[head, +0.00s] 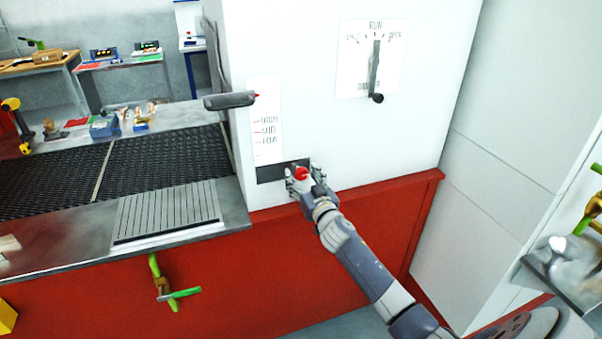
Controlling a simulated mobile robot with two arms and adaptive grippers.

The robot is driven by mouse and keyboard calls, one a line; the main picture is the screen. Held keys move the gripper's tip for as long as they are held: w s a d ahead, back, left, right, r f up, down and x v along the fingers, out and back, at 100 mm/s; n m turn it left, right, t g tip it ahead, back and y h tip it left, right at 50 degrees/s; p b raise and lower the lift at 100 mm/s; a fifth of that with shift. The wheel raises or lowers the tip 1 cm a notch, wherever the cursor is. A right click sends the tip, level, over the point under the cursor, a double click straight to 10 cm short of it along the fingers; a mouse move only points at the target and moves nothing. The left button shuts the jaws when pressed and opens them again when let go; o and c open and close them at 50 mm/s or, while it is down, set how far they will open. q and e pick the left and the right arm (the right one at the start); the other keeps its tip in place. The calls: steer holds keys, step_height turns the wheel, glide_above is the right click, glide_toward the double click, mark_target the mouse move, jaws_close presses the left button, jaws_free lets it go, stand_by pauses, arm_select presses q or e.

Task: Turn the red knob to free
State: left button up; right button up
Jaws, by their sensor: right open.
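The red knob (301,174) sits on a dark plate (271,173) low on the white machine housing. My right gripper (303,178) is at the knob, with its open fingers on either side of it. I cannot tell whether the fingers touch the knob. The gripper hides part of the plate and any markings around the knob, so the knob's setting cannot be read. My left gripper is not in view.
Above are a dial panel with a black lever (375,70), a level scale (266,130) and a dark protruding handle (230,100). The mesh belt (160,158) runs left. A green-handled valve (165,285) is on the red base. A white wall stands right.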

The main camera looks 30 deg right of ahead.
steer(key=shift+x, duration=0.85)
steer(key=c, duration=1.1)
